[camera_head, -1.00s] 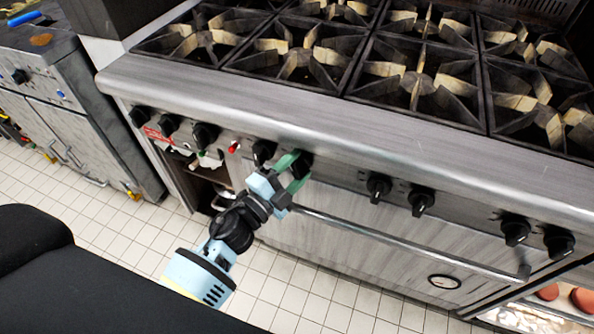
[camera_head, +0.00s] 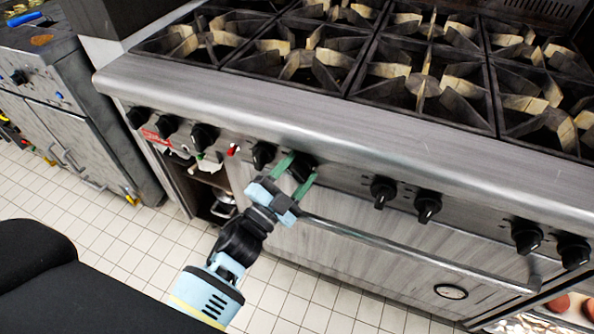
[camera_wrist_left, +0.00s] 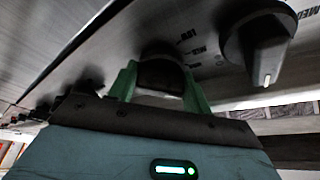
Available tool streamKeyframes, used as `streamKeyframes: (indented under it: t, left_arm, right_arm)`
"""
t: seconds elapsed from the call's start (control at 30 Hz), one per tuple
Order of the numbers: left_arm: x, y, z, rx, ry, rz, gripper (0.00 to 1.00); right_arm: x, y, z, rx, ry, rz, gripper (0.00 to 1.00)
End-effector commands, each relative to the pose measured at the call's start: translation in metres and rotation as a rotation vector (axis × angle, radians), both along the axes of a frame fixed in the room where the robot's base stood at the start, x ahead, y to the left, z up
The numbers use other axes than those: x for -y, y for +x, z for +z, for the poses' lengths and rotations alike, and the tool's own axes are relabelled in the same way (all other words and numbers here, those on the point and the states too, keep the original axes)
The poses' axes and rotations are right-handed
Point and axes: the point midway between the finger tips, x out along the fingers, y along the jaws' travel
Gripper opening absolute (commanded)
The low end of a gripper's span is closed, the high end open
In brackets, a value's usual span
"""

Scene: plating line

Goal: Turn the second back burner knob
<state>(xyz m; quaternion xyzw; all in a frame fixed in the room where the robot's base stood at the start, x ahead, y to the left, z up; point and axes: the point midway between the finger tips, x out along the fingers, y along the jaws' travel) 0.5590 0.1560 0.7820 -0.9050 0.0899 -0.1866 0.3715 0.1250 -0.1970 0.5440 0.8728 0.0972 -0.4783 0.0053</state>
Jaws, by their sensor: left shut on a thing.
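The black burner knobs run in a row along the stove's front panel. My left gripper (camera_head: 303,166) comes up from below, its two green fingers on either side of one black knob (camera_head: 302,164), shut on it. This knob is just right of another black knob (camera_head: 263,155). In the left wrist view the held knob (camera_wrist_left: 160,72) sits between the green fingers, its lower part hidden by the gripper body. A free knob (camera_wrist_left: 262,45) with a pale pointer mark is to its right. My right gripper is not in view.
An oven door handle (camera_head: 420,260) crosses below the panel, close to my left gripper. The steel ledge (camera_head: 300,105) overhangs the knobs, with burner grates above. Tiled floor is clear below.

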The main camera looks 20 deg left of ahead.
Motion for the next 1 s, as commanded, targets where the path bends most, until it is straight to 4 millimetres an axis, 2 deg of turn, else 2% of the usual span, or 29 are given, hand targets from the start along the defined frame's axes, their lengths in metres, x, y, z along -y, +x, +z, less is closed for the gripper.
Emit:
streamKeyframes:
  t: [0.17,0.2,0.3,0.67,1.0]
  left_arm:
    - [0.000,0.000,-0.001,-0.002,0.000,0.001,0.26]
    - [0.000,0.000,-0.001,-0.002,0.000,0.001,0.54]
    - [0.000,0.000,-0.001,-0.001,0.001,0.000,0.67]
    - [-0.001,-0.004,-0.002,-0.002,0.002,0.000,0.68]
    - [-0.016,-0.049,-0.016,-0.004,0.002,0.000,0.68]
  right_arm:
    - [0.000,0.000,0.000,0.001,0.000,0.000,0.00]
    - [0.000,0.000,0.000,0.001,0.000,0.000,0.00]
    - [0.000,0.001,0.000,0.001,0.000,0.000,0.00]
    - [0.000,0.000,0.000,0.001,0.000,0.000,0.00]
    - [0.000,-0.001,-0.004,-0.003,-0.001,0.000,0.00]
